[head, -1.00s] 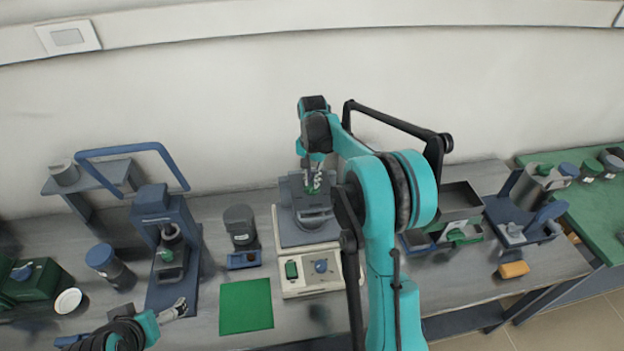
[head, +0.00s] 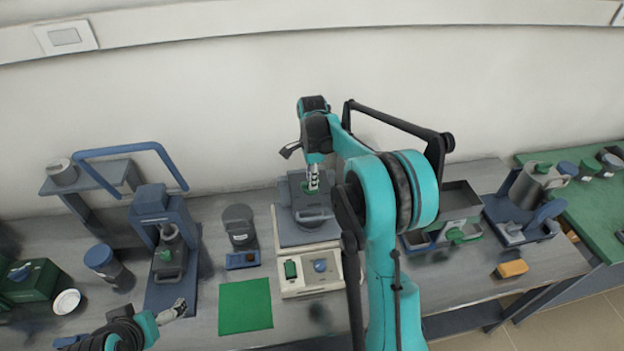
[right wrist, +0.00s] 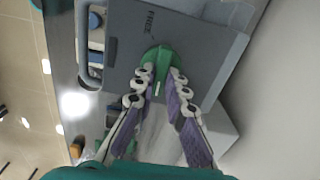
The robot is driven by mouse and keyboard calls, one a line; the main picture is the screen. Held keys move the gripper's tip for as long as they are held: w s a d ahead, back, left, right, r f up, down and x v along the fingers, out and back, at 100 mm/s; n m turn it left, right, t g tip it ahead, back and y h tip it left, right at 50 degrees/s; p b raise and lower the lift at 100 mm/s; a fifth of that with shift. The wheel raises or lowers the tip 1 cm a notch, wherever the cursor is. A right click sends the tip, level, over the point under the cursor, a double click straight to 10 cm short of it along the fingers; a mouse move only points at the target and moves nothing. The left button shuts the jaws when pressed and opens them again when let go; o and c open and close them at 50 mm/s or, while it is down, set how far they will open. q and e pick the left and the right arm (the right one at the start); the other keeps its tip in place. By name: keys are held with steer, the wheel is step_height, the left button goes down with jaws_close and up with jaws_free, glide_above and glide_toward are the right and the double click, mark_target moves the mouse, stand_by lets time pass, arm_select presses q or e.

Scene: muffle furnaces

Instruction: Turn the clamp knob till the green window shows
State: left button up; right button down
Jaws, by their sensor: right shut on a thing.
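The green clamp knob (right wrist: 158,60) sits on a grey plate (right wrist: 200,42) in the right wrist view, with a pale mark on it. The plate bears lettering that looks like FREE. My right gripper (right wrist: 160,78) has its two fingers on either side of the knob and is shut on it. In the head view the same gripper (head: 313,182) points down at the grey device (head: 288,226); its knob is mostly hidden there. I cannot make out a window. My left gripper (head: 176,309) hangs at the lower left, away from the device; its jaws are too small to judge.
Below the device is a cream control box (head: 305,284) with a green switch and a blue knob. A green mat (head: 245,306) lies to its left. A blue press stand (head: 160,215) stands further left, and trays (head: 462,200) stand right of my right arm.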

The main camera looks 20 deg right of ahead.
steer(key=shift+m, duration=1)
steer(key=c, duration=1.5)
jaws_free()
steer(key=shift+c, duration=0.2)
step_height(320, 180, up, 12)
steer(key=shift+s, duration=0.1)
